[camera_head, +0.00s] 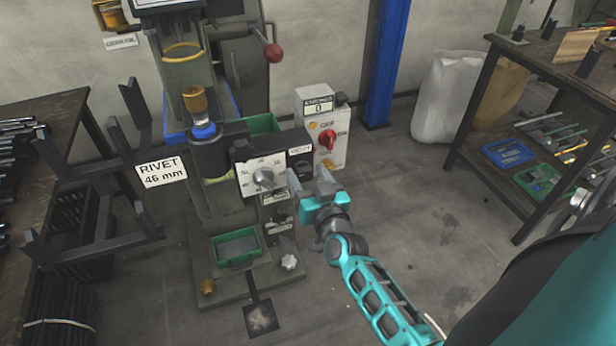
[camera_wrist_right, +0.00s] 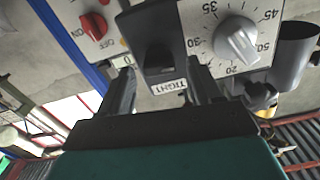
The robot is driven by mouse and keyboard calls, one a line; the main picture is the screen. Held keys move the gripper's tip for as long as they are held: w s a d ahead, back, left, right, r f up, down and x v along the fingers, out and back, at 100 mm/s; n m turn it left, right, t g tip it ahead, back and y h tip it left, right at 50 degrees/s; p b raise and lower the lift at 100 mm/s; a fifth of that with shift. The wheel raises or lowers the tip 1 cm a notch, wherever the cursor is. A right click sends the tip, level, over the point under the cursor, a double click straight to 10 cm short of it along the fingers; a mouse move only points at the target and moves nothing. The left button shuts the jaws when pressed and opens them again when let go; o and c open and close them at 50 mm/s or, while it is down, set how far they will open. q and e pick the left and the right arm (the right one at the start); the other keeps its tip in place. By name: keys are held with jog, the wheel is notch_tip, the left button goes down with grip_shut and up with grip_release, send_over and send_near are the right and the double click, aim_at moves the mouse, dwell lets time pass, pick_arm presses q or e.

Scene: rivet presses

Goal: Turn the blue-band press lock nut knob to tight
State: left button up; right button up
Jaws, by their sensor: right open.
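The blue-band press (camera_head: 212,158) stands left of centre in the head view, with a blue ring (camera_head: 203,131) below its brass-coloured top. The lock nut knob (camera_wrist_right: 158,60) is a black grip on a dark plate with a TIGHT label (camera_wrist_right: 170,87), beside the white numbered dial (camera_wrist_right: 236,41). In the head view the dark lock plate (camera_head: 300,155) sits right of the dial. My right gripper (camera_head: 309,182) is open before this plate. In the wrist view its fingers (camera_wrist_right: 164,92) stand either side of the label, apart from the knob. My left gripper is out of view.
A white switch box (camera_head: 325,115) with a red knob (camera_head: 327,139) stands close behind the gripper. A RIVET 46 mm sign (camera_head: 162,171) hangs on the left rack. A workbench (camera_head: 530,60) stands at right; the floor between is clear.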

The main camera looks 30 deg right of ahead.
jog(key=c, duration=1)
jog(key=shift+c, duration=0.2)
jog(key=shift+m, duration=0.4)
jog(key=m+p, duration=0.1)
jog(key=m, duration=0.6)
jog(key=shift+s+d+f+m+p, duration=0.1)
jog(key=shift+m+p, duration=0.2)
jog(key=shift+p, duration=0.1)
jog(key=m, duration=0.4)
jog(key=shift+f, duration=0.15)
jog(key=shift+m+b, duration=0.45)
jog(key=shift+m, duration=1.55)
